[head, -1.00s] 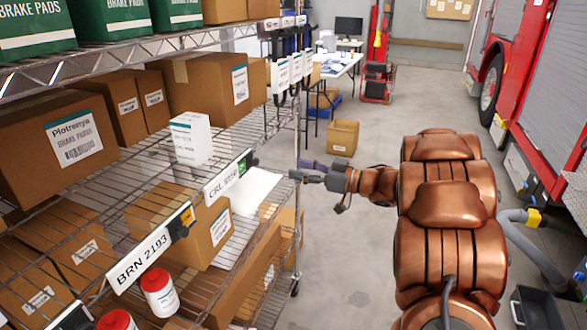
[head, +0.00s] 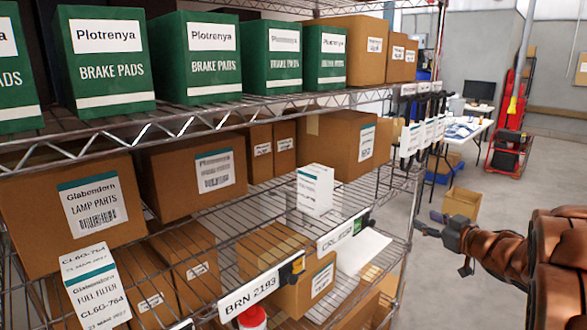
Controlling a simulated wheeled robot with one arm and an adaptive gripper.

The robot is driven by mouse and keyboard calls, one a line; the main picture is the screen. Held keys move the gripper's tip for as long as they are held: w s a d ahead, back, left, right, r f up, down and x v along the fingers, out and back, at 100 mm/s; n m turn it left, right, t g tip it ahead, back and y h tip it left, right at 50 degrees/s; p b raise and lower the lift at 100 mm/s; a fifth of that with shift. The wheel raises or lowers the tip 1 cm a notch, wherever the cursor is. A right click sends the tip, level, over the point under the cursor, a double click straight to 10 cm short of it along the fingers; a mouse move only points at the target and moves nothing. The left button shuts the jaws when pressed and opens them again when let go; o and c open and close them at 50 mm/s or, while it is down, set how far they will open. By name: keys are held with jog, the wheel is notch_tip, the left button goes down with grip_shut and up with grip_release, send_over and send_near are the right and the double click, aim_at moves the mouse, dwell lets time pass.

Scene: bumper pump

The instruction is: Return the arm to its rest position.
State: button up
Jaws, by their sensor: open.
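My copper-coloured arm (head: 560,265) is at the right edge of the head view, partly cut off by the frame. My gripper (head: 432,222) is at its left end, just right of the shelf's corner post. Its dark fingers point left toward the shelf and are apart, with nothing between them. I cannot tell whether a fingertip touches the post.
A wire shelf fills the left and middle, with green brake pad boxes (head: 200,55), a white box (head: 315,190) and brown cartons (head: 190,175). A carton (head: 461,204) stands on the floor behind my gripper. A white table (head: 465,130) is farther back.

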jog(key=s+d+f+m+g+h, duration=0.1)
jog(key=s+m+g+h, duration=0.3)
jog(key=s, duration=0.3)
jog(key=s+d+f+m+g+h, duration=0.2)
jog(key=s+m+h, duration=0.1)
jog(key=s+h, duration=0.35)
jog(key=s+a+f+g+y, duration=0.1)
jog(key=s+a+f+g, duration=0.1)
jog(key=s+a, duration=0.4)
jog(key=s+a+f+g+y, duration=0.2)
jog(key=s+a+g, duration=0.3)
jog(key=s, duration=1.1)
jog(key=s+a+f+g+y, duration=0.2)
jog(key=s+a+f+g, duration=0.2)
jog(key=s+a, duration=0.5)
jog(key=s, duration=0.2)
jog(key=shift+s+a+f+n, duration=0.2)
jog(key=shift+s+n, duration=0.1)
jog(key=shift+n, duration=0.1)
